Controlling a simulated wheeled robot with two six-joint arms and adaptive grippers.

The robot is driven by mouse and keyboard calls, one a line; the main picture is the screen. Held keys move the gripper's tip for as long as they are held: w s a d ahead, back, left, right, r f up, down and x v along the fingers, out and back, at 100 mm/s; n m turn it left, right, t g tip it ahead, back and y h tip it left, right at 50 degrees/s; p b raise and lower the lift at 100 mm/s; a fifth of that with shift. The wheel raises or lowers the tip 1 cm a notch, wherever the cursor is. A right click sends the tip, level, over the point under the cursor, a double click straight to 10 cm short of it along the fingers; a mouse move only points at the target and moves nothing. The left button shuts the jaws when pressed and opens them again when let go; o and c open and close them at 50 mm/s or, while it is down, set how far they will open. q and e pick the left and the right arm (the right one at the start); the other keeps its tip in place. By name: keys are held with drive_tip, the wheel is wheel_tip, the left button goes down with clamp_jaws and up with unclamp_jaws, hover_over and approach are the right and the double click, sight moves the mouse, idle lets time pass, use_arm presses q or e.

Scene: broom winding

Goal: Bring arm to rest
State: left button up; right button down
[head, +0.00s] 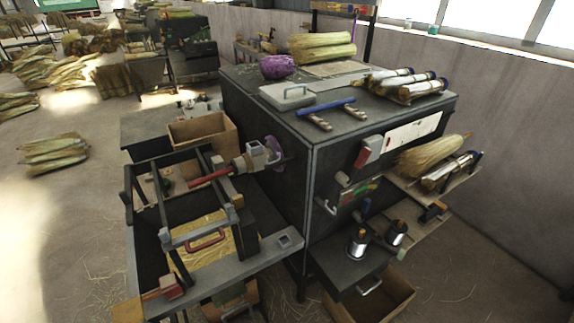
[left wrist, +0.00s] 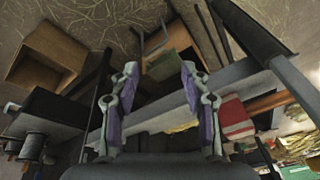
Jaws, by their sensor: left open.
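My left gripper (head: 274,153) shows small in the head view, in front of the dark cabinet and above the frame-like bench. Its grey and purple fingers fill the middle of the left wrist view (left wrist: 158,70). They stand wide apart with nothing between them. My right gripper is not in view.
The bench shelf (head: 262,261) lies below my left gripper, with a red-blocked wooden-handled tool (head: 172,287) at its left end. Spools (head: 357,243) stand on a dark tray at right. An open wooden box (left wrist: 45,57) is below. Straw bundles (head: 52,150) lie on the floor.

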use_arm(q)
drive_tip(key=s+a+f+g, duration=0.1)
drive_tip(key=s+f, duration=0.3)
drive_tip(key=f, duration=0.4)
drive_tip(key=s+a+f, duration=0.1)
drive_tip(key=s+f, duration=0.4)
drive_tip(key=f, duration=0.3)
drive_tip(key=s+f, duration=0.8)
drive_tip(key=s, duration=0.4)
drive_tip(key=shift+s+f+g, duration=0.25)
drive_tip(key=shift+f+g, duration=0.05)
